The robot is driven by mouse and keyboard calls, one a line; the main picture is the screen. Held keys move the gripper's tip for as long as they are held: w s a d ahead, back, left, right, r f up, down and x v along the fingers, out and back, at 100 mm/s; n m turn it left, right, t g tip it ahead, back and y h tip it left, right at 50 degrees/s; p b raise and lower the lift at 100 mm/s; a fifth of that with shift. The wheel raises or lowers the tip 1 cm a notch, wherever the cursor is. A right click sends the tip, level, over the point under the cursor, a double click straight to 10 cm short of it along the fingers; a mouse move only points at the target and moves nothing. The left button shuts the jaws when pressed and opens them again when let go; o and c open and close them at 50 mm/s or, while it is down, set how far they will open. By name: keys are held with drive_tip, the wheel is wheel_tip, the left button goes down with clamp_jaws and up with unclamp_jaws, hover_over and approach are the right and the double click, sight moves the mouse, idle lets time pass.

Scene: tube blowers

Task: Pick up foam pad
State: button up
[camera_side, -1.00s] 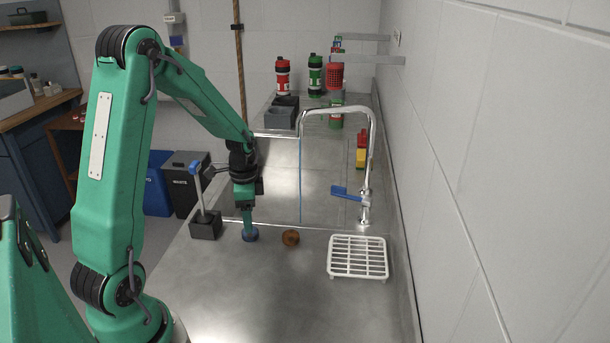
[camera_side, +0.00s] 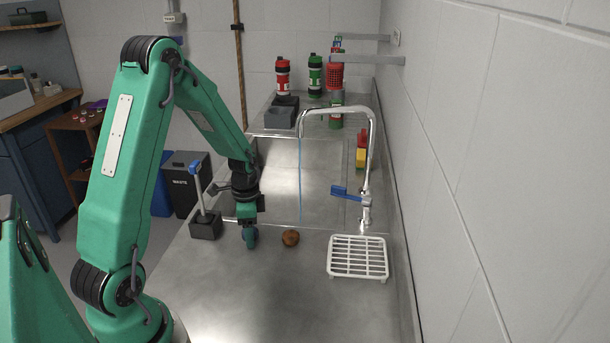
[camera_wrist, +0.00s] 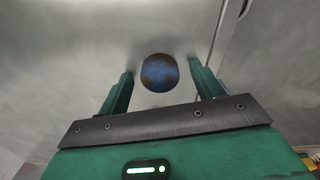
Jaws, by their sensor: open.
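A round, blue-and-brown mottled piece, seemingly the foam pad (camera_wrist: 160,72), lies on the steel counter. In the side view this blue piece (camera_side: 252,238) is partly covered by my fingers. My gripper (camera_side: 247,232) points down over it. In the wrist view my gripper (camera_wrist: 162,70) is open, with one green finger on each side of the piece. Gaps show between the piece and both fingers. A brown round lump (camera_side: 290,238) sits just to the right on the counter.
A white drying rack (camera_side: 358,258) and a chrome tap (camera_side: 366,190) with a blue lever stand to the right. A dark block with an upright lever (camera_side: 205,225) stands close to the left of my gripper. The front counter is clear.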

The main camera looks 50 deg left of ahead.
drive_tip(key=c, duration=1.1)
drive_tip(key=shift+o, duration=0.2)
drive_tip(key=shift+r, duration=0.1)
drive_tip(key=shift+r, duration=0.75)
drive_tip(key=r, duration=0.1)
drive_tip(key=d+r, duration=0.1)
drive_tip(key=r, duration=0.1)
drive_tip(key=d+r, duration=0.6)
drive_tip(key=d, duration=0.4)
drive_tip(key=shift+s+d+r, duration=0.15)
drive_tip(key=shift+s+d, duration=0.15)
drive_tip(key=shift+d, duration=0.05)
drive_tip(key=w+a+n+t+y, duration=0.2)
drive_tip(key=w+a+n+t, duration=0.3)
drive_tip(key=a+n, duration=0.4)
drive_tip(key=shift+w+a+r, duration=0.2)
drive_tip(key=shift+w+a, duration=0.2)
drive_tip(key=shift+a, duration=0.5)
